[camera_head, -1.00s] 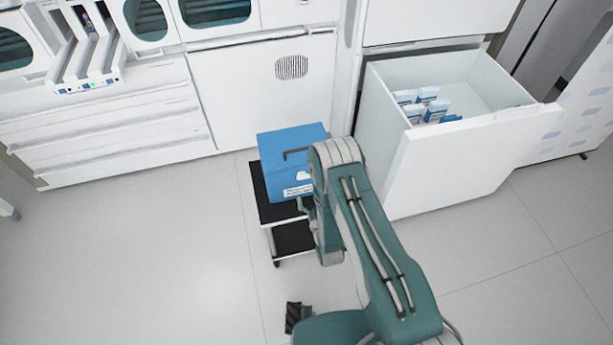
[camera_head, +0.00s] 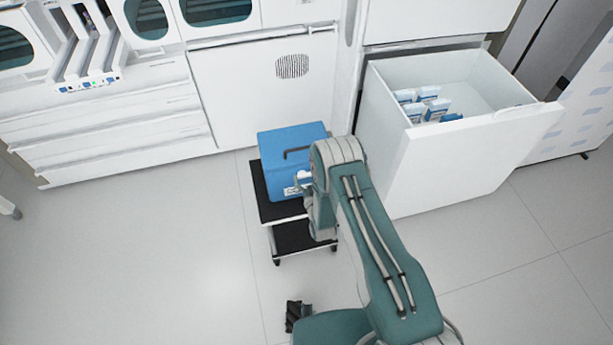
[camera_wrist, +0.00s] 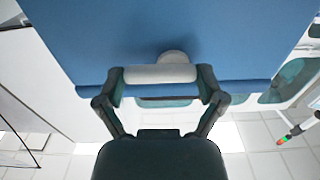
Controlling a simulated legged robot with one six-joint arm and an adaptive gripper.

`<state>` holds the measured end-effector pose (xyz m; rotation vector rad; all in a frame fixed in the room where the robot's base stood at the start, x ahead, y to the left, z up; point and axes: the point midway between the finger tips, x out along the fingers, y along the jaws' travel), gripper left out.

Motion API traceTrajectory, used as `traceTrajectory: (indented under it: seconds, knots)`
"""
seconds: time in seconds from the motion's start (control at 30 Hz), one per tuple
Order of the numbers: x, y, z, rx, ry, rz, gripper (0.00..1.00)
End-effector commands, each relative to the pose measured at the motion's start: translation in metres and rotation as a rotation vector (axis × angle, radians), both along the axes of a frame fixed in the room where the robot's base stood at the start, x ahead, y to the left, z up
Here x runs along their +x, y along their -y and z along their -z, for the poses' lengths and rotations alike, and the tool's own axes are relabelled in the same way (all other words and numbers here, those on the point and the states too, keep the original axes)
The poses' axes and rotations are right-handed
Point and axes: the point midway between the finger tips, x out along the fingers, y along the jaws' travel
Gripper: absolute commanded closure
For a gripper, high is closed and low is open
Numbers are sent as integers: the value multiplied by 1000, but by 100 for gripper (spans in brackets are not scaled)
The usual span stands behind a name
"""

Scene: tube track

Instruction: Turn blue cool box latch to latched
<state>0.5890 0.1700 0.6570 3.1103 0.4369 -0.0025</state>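The blue cool box (camera_head: 285,145) stands closed with a dark handle on its lid. Its blue face (camera_wrist: 170,30) fills the top of the wrist view. The latch (camera_wrist: 160,74) is a white bar with a round white base behind it, lying level across the wrist picture near the box face's lower edge. My gripper (camera_wrist: 160,84) is at the latch with its fingers apart, one at each end of the bar. I cannot tell whether they touch it. In the head view my gripper (camera_head: 303,187) is at the box's front, partly hidden by my arm.
The box sits on a small black-topped stand (camera_head: 264,200) with a lower shelf. An open white drawer (camera_head: 440,165) with several blue-and-white packs stands to the right. White cabinets (camera_head: 255,95) line the back. The floor left of the stand is clear.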

Motion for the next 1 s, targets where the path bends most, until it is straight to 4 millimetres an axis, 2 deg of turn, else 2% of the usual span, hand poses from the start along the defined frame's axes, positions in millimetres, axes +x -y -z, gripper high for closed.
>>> traceTrajectory:
  seconds: [0.27,0.47,1.0]
  knots:
    - [1,-1,-1,-20,7,-2,59]
    - [1,-2,-2,-99,31,-2,59]
    - [0,-6,-7,-556,164,-5,59]
